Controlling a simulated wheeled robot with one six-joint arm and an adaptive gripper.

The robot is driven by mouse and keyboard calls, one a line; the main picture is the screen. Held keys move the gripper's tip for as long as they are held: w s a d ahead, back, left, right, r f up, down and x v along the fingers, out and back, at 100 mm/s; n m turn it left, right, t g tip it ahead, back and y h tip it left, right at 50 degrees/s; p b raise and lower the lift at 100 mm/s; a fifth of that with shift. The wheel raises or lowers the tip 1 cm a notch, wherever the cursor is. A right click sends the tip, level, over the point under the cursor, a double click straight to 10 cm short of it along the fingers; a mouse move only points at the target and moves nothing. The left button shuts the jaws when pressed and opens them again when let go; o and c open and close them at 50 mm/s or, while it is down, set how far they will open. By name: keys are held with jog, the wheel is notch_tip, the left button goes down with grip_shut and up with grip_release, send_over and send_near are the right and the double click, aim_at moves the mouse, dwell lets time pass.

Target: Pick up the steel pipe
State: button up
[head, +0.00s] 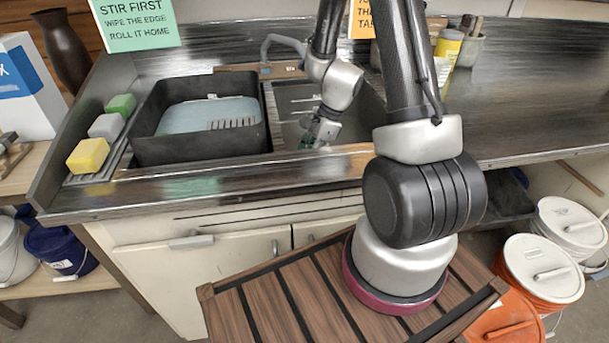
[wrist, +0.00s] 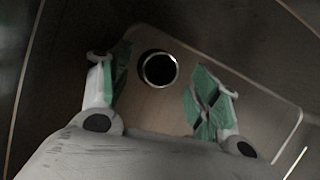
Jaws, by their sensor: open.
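My gripper (wrist: 158,92) is open, with one green-padded finger on each side of the ring and nothing held. The ring lies between the fingers, slightly toward the top of the picture, and I see no contact. In the head view my gripper (head: 309,141) points down into the right sink basin (head: 288,98). The pipe cannot be made out there, and its height is unclear.
A faucet (head: 283,41) is behind the basin. Sponges (head: 88,155) line the left edge. The counter on the right (head: 545,90) is mostly clear. Lidded buckets (head: 541,268) stand on the floor.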

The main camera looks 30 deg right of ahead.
jog(key=shift+x, duration=1.55)
jog(key=c, duration=1.2)
jog(key=shift+o, duration=0.2)
